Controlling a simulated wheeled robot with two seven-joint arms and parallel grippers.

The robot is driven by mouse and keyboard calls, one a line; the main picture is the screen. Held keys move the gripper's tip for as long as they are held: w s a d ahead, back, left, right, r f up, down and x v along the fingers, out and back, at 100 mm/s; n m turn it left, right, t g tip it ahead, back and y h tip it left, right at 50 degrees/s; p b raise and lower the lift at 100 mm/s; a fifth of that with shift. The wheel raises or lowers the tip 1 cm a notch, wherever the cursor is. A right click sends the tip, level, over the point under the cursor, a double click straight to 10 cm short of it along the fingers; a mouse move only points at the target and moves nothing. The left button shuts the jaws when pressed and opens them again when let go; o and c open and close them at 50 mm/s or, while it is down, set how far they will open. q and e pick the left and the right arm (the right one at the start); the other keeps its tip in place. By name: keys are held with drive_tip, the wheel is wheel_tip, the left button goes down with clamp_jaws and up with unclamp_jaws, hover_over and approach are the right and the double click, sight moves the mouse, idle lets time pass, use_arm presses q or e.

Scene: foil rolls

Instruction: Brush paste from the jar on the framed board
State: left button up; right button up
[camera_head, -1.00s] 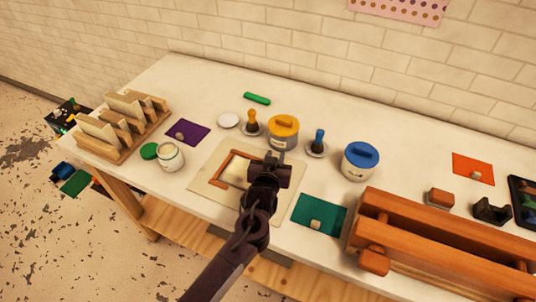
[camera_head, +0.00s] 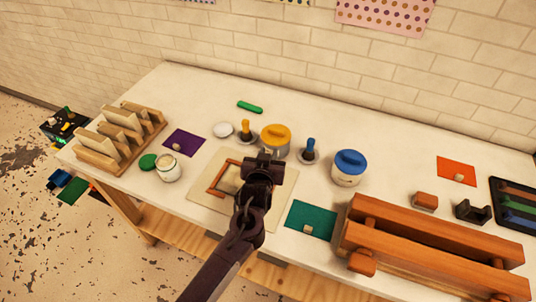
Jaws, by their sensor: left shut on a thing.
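The framed board is an orange-brown frame (camera_head: 218,179) lying on a beige sheet (camera_head: 204,194); my left gripper and arm hide its right side. An open white jar (camera_head: 168,173) with pale content stands left of it, with a green lid (camera_head: 148,161) beside it. A yellow-lidded jar (camera_head: 275,142) and a blue-lidded jar (camera_head: 347,170) stand behind and to the right. A yellow-handled brush (camera_head: 245,128) and a blue-handled brush (camera_head: 309,147) stand on small dishes. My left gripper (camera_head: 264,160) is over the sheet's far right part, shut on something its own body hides. My right gripper is out of view.
A wooden rack (camera_head: 121,138) stands far left and a large wooden beam assembly (camera_head: 430,245) front right. Purple (camera_head: 185,142), teal (camera_head: 311,219) and orange (camera_head: 456,170) mats lie around. A white disc (camera_head: 223,130) and a green bar (camera_head: 249,107) lie behind.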

use_arm(q)
drive_tip(key=shift+r, duration=0.15)
wheel_tip(320, 180, up, 3)
drive_tip(key=p, duration=0.2)
drive_tip(key=shift+p, duration=0.35)
idle(0.5)
